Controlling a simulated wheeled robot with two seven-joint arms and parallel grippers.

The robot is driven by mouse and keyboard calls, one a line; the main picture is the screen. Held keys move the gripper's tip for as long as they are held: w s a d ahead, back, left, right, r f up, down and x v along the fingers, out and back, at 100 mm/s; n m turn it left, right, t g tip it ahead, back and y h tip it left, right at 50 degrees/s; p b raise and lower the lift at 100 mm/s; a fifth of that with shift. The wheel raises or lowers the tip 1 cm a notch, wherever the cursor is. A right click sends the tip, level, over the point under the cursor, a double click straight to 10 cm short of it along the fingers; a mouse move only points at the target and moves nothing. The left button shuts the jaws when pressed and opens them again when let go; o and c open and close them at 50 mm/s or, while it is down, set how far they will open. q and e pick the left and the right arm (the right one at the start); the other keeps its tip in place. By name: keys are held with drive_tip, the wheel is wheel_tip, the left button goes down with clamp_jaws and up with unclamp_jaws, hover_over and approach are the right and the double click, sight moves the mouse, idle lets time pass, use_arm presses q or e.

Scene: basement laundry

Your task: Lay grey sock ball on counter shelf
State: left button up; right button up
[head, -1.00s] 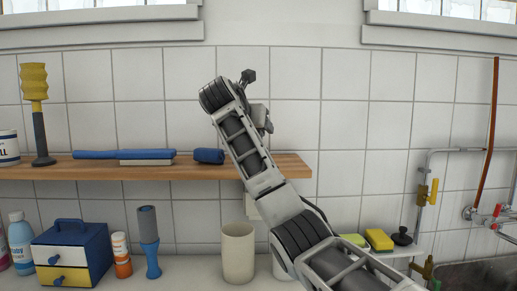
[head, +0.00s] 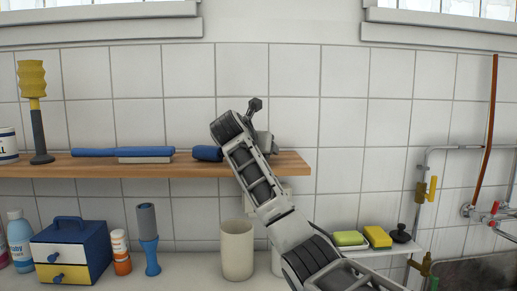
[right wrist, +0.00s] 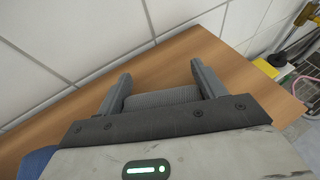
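The grey sock ball (right wrist: 160,98) shows in the right wrist view as a ribbed grey roll between the two fingers of my right gripper (right wrist: 161,72). Both fingers appear to touch its sides, and the tips reach past it. The wooden shelf (head: 90,170) runs along the tiled wall; in the right wrist view its bare top (right wrist: 255,85) lies beneath the sock ball. I cannot tell whether the ball touches the wood. In the head view my right arm hides the fingers and ball near the shelf's right end. My left gripper is not in view.
A blue roll (head: 207,153) lies just left of my right arm on the shelf. Below are a beige cup (head: 237,250) and a blue drawer box (head: 72,250). The shelf's right end is bare.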

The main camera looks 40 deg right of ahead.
drive_tip(key=shift+o, duration=1.2)
drive_tip(key=shift+a+r, duration=0.1)
drive_tip(key=shift+r, duration=0.1)
drive_tip(key=b+v, duration=0.1)
drive_tip(key=v, duration=1)
drive_tip(key=shift+s+a+b, duration=0.3)
